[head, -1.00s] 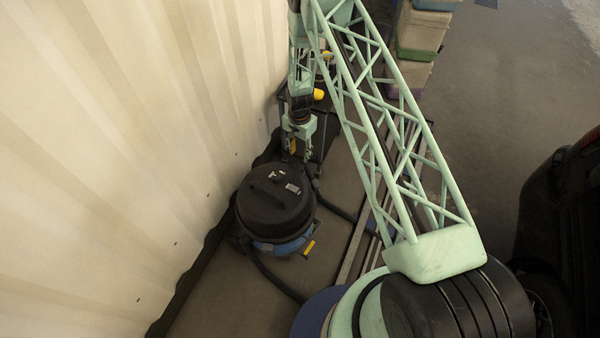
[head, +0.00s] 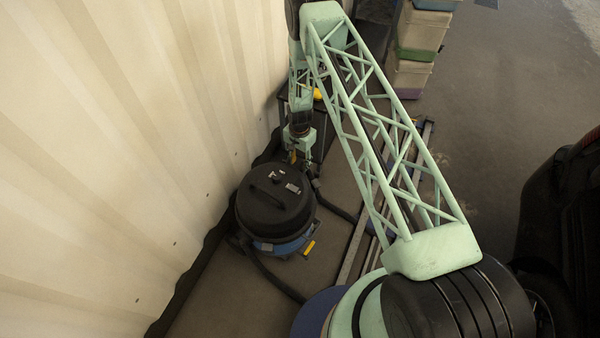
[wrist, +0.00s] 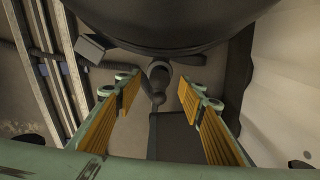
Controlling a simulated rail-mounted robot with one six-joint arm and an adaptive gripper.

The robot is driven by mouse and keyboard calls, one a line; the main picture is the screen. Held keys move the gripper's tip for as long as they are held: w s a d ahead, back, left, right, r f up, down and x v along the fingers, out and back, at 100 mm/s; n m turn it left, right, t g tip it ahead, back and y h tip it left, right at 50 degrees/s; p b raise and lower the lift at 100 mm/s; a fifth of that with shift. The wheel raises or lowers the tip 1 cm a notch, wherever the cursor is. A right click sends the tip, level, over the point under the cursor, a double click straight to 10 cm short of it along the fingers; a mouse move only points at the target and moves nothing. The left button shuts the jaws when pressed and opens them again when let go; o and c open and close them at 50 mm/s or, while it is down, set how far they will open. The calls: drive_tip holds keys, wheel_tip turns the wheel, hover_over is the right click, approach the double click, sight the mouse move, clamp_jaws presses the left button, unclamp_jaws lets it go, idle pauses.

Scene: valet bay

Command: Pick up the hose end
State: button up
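The blue vacuum with a black lid (head: 275,205) stands on the floor beside the pale wall; its dark underside and body (wrist: 165,20) fill the top of the wrist view. A dark, rounded hose piece (wrist: 158,75), apparently the hose end, shows between and beyond my fingertips in the wrist view. My gripper (wrist: 158,85) is open, its yellow-orange ridged pads apart with nothing clasped. In the head view my gripper (head: 298,155) is just behind the vacuum, partly hidden by its lid. Whether the fingers touch the hose cannot be told.
Metal rails (head: 362,235) run along the floor right of the vacuum. A dark hose (head: 270,275) curves over the floor in front of it. Stacked crates (head: 415,45) stand at the back. A dark car (head: 565,220) is at the right. The corrugated wall (head: 110,150) is close on the left.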

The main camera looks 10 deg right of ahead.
sight(300, 166)
drive_tip(key=shift+f, duration=0.15)
drive_tip(key=shift+w+d+f+b, duration=0.1)
drive_tip(key=shift+f+b, duration=0.25)
drive_tip(key=shift+f, duration=2.1)
drive_tip(key=c, duration=0.8)
